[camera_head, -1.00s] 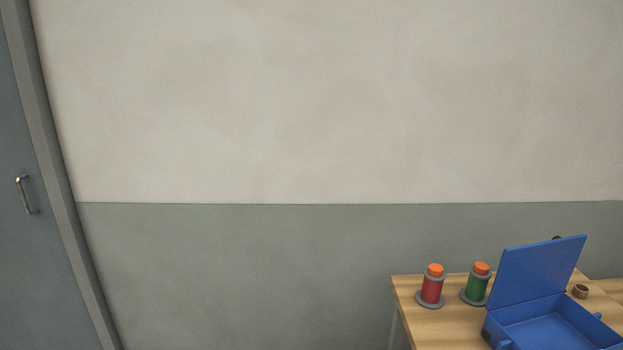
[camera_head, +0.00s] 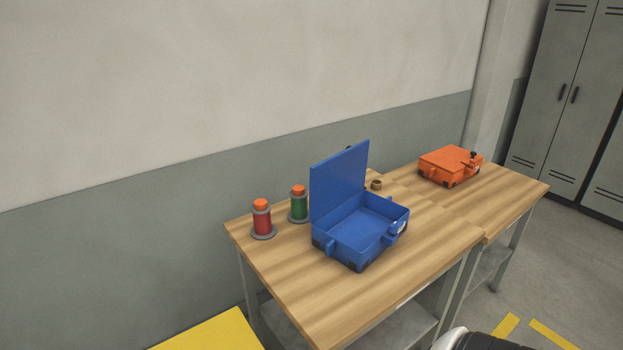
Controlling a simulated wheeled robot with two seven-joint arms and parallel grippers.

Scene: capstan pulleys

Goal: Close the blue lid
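The blue lid (camera_head: 340,180) stands open and upright on the left side of the blue box (camera_head: 346,247). The box sits on a wooden table (camera_head: 290,288), and its open interior looks empty. Part of a white and black shape shows at the bottom edge, but no gripper fingers can be seen. Neither my left nor my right gripper is in view.
A red capstan (camera_head: 262,219) and a green capstan (camera_head: 298,205) with orange tops stand left of the lid. A small brown ring (camera_head: 376,184) lies behind the box. A closed orange box (camera_head: 449,166) sits on the adjoining table. Grey lockers (camera_head: 560,90) stand at the right.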

